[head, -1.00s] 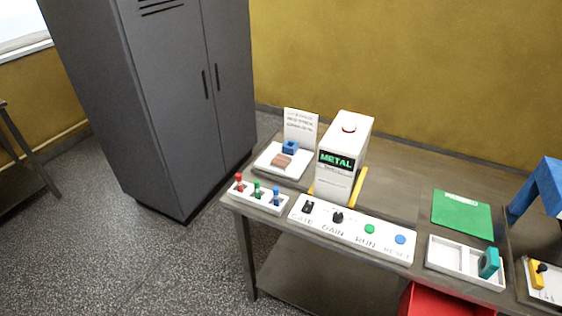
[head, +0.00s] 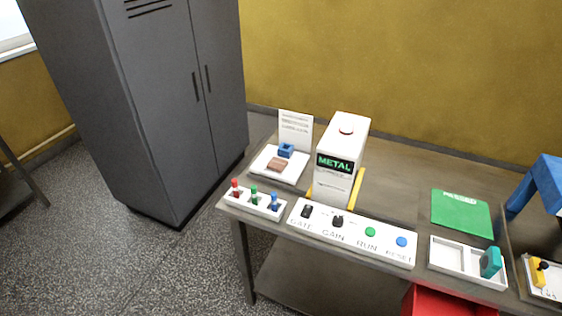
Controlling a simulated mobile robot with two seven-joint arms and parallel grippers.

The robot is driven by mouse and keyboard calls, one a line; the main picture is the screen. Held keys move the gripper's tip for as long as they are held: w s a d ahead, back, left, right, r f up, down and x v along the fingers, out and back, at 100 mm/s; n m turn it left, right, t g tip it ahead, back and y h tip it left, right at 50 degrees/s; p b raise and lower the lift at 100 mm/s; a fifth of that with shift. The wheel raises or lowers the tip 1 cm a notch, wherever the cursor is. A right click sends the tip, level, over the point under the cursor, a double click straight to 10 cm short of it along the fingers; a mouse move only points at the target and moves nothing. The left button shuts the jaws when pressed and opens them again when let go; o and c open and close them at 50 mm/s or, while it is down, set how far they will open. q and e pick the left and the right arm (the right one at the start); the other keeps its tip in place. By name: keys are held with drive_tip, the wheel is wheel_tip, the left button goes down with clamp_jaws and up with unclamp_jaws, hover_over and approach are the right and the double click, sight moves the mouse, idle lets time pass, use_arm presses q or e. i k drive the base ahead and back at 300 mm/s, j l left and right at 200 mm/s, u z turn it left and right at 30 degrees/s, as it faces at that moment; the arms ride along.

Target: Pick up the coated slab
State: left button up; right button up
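A small brown slab (head: 277,164), which looks like the coated slab, lies on a white tray (head: 291,176) at the left end of the table. A blue block-like piece (head: 286,150) sits just behind it on the same tray. Neither of my grippers shows in the head view.
A white machine reading METAL (head: 341,160) stands right of the tray. In front are a rack with red, green and blue pegs (head: 252,203) and a control panel (head: 351,236). A green mat (head: 461,213), a white divided tray (head: 454,259) and a red bin (head: 447,302) are at right. A grey cabinet (head: 190,100) stands left.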

sight(277, 165)
drive_tip(key=i+j+z, duration=0.5)
drive_tip(key=j, duration=0.4)
drive_tip(key=i+j+z, duration=0.25)
drive_tip(key=j+z, duration=0.25)
drive_tip(key=j, duration=0.5)
drive_tip(key=i+j+z, duration=0.1)
drive_tip(key=j+z, duration=0.4)
drive_tip(key=j, duration=0.55)
drive_tip(key=k+j+z, duration=0.1)
drive_tip(key=j+z, duration=0.4)
drive_tip(key=j, duration=0.6)
